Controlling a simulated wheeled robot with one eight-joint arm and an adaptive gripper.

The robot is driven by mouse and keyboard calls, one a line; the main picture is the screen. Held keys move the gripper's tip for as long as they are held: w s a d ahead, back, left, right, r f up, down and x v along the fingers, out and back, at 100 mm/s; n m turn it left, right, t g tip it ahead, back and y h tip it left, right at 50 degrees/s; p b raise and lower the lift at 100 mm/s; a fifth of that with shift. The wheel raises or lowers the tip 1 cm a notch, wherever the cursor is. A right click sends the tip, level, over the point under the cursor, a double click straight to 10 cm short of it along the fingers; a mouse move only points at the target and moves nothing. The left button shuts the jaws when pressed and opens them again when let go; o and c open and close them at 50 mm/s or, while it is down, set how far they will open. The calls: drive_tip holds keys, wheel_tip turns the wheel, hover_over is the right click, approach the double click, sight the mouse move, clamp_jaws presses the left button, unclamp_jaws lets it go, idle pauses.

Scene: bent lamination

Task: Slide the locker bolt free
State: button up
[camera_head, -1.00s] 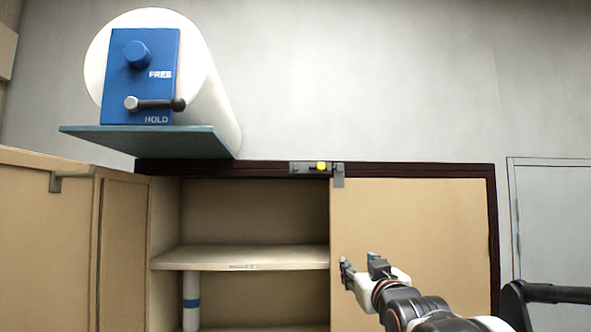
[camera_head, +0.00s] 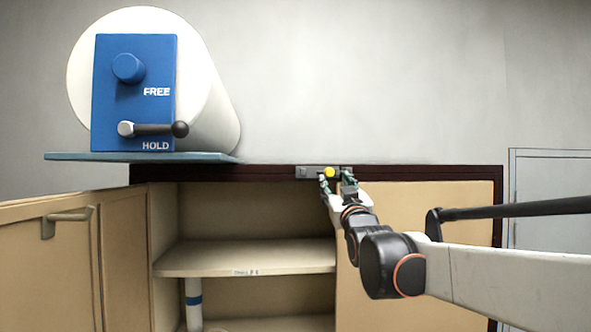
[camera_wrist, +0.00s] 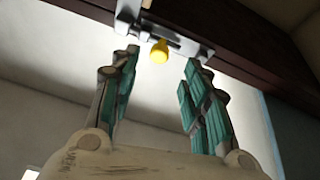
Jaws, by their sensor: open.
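The locker bolt is a grey metal fitting (camera_head: 308,172) with a yellow knob (camera_head: 329,172), mounted on the dark top rail of the locker above the edge of the shut right door (camera_head: 425,225). My gripper (camera_head: 338,178) is raised to it from below, its fingers near the knob. In the wrist view the yellow knob (camera_wrist: 159,51) stands out from the grey bolt plate (camera_wrist: 185,38), just beyond the fingertips and nearer the left finger. My gripper (camera_wrist: 160,65) is open and empty, with green ribbed pads. In the head view my fingers partly hide the right end of the fitting.
The left door (camera_head: 45,265) stands open with a grey handle (camera_head: 68,218). A shelf (camera_head: 245,257) crosses the open locker. A white drum with a blue panel (camera_head: 133,95) marked FREE and HOLD rests on a teal ledge (camera_head: 140,157). Wall space above the bolt is clear.

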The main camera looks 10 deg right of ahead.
sight(330, 174)
drive_tip(key=p+x, duration=0.2)
drive_tip(key=x, duration=0.6)
drive_tip(key=shift+w+r, duration=0.1)
drive_tip(key=shift+w, duration=0.05)
clamp_jaws()
